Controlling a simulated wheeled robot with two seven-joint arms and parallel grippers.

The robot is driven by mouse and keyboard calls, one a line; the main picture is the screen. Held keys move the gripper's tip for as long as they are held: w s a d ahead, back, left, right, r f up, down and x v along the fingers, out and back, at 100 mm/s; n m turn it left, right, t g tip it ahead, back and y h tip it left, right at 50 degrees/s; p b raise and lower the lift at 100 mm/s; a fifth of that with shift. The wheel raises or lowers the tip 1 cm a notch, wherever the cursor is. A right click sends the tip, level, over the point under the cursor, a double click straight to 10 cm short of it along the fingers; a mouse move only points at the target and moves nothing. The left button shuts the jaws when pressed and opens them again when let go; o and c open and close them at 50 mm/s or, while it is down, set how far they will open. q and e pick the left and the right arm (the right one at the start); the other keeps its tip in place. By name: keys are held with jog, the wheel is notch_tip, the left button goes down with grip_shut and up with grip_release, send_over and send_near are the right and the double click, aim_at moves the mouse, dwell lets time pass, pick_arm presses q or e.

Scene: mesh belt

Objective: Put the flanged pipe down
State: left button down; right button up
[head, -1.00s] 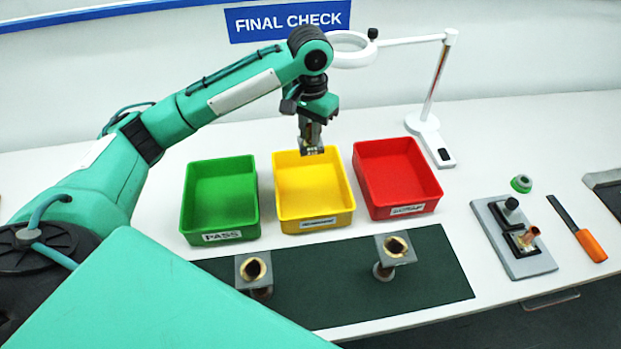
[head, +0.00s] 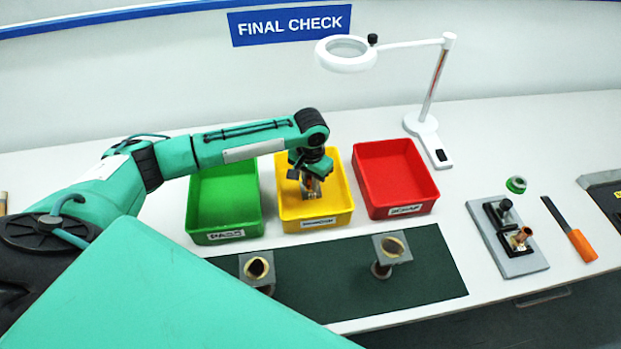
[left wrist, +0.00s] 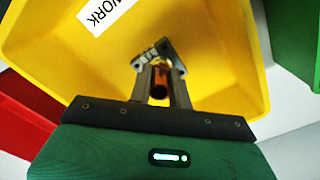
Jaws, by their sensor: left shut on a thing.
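The flanged pipe (left wrist: 160,88) is a copper-coloured tube with a grey flange (left wrist: 160,52). In the head view the pipe (head: 307,193) is partly hidden by my left gripper (head: 310,180). The left gripper, which also shows in the left wrist view (left wrist: 160,85), is shut on the pipe. It points down inside the yellow bin (head: 319,222), whose walls surround the pipe. I cannot tell whether the pipe touches the bin floor. Two other flanged pipes stand on the dark green mat, a left one (head: 257,270) and a right one (head: 391,249). My right gripper is not in view.
A green bin (head: 225,232) labelled PASS stands left of the yellow one and a red bin (head: 402,208) right of it. The dark mat (head: 335,290) lies in front. A magnifier lamp (head: 430,125), a grey fixture (head: 510,250) and an orange-handled tool (head: 582,245) are at right.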

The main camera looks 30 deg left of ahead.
aim_at(310, 183)
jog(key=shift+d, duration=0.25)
pick_arm(q)
jog(key=c, duration=1.3)
grip_release()
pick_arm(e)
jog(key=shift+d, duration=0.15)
pick_arm(q)
notch_tip(310, 183, up, 12)
jog(key=b, duration=0.3)
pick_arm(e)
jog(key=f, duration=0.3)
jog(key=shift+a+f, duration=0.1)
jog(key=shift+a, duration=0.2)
pick_arm(q)
jog(key=shift+d, duration=0.1)
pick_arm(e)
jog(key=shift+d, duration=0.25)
